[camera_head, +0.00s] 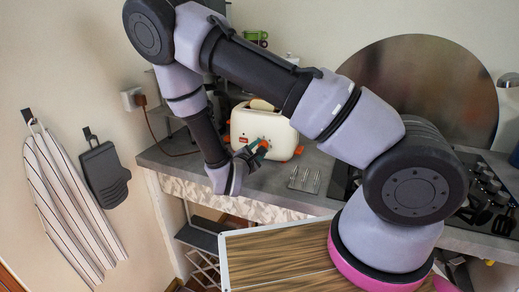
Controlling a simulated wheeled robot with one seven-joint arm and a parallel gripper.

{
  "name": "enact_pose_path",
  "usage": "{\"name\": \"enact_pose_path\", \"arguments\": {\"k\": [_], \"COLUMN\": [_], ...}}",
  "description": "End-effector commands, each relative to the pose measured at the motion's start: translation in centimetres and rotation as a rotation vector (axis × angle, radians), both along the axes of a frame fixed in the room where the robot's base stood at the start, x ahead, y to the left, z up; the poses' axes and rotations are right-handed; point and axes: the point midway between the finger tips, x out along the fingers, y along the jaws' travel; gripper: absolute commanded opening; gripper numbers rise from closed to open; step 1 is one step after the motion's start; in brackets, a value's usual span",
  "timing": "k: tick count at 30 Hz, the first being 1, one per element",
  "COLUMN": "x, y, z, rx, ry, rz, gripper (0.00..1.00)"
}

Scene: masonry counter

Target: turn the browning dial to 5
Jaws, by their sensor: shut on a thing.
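The cream toaster (245,122) stands on the grey counter, with a slice of bread showing at its top and red-orange parts at its lower edge. My gripper (260,148) reaches in from the front left and its fingertips are at the lower front face of the toaster. It is shut on what appears to be the browning dial, which the fingers cover. The dial's marks and its setting are too small and hidden to read.
A cord runs from the wall socket (131,98) at the left. A round metal panel (425,75) leans at the back right, behind a hob with knobs (485,175).

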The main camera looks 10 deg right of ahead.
Motion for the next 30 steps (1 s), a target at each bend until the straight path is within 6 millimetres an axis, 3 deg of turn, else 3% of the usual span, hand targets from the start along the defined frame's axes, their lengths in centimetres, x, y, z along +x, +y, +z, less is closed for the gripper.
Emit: {"name": "enact_pose_path", "arguments": {"k": [9, 26, 27, 29, 30], "x": [-0.1, -0.12, -0.12, -0.11, -0.1], "y": [0.0, 0.01, 0.02, 0.01, 0.0], "z": [-0.17, -0.17, -0.18, -0.17, -0.15], "rx": [0.108, 0.133, 0.133, 0.133, 0.133], "ry": [-0.067, -0.084, -0.084, -0.084, -0.084], "rz": [0.002, 0.001, 0.001, 0.001, 0.002], "gripper": [0.0, 0.0, 0.48, 0.71, 0.71]}}
